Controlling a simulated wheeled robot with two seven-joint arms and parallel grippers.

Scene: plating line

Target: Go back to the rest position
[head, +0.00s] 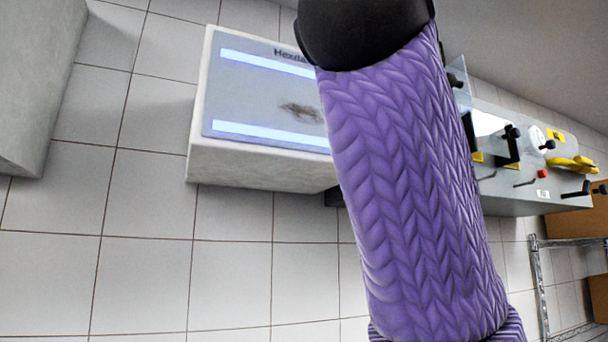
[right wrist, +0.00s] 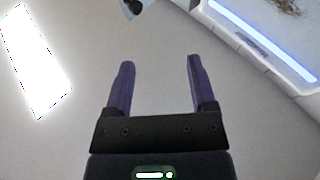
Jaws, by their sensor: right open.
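My right gripper (right wrist: 160,82) shows in the right wrist view with its two purple fingers spread apart. It is open and nothing is between the fingers. Behind it is a plain grey surface. In the head view a purple, ribbed arm link of mine crosses the middle of the picture and covers part of the scene. No gripper shows in the head view, and my left gripper is in neither view.
A white block with a lit grey panel (head: 240,95) stands behind my arm; its corner shows in the right wrist view (right wrist: 265,45). At the right are a grey bench (head: 520,200) with yellow-handled tools (head: 570,163), a wire shelf (head: 540,270) and cardboard boxes (head: 575,222).

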